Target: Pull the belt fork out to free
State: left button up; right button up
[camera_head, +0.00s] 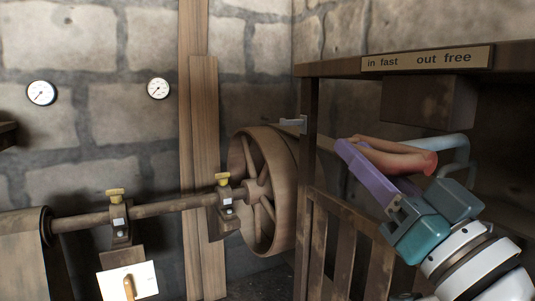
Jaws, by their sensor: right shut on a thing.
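A reddish-brown rounded handle (408,160), which looks like the belt fork's handle, sits below the sign at the right. My right gripper (352,150) comes in from the lower right, with purple fingers and a teal body. It is shut on this handle; the near finger covers part of it. A small grey bracket (292,124) shows at the top rim of the large wooden pulley (262,190); whether it belongs to the fork I cannot tell. My left gripper is out of view.
A sign (427,59) reading "in fast" and "out free" is on the dark wooden frame (330,69). A slatted guard (345,240) stands below the handle. A shaft (165,207) with bearing blocks runs left from the pulley. Two gauges (41,93) (158,88) hang on the stone wall.

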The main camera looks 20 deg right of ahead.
grip_shut()
dwell(0.8)
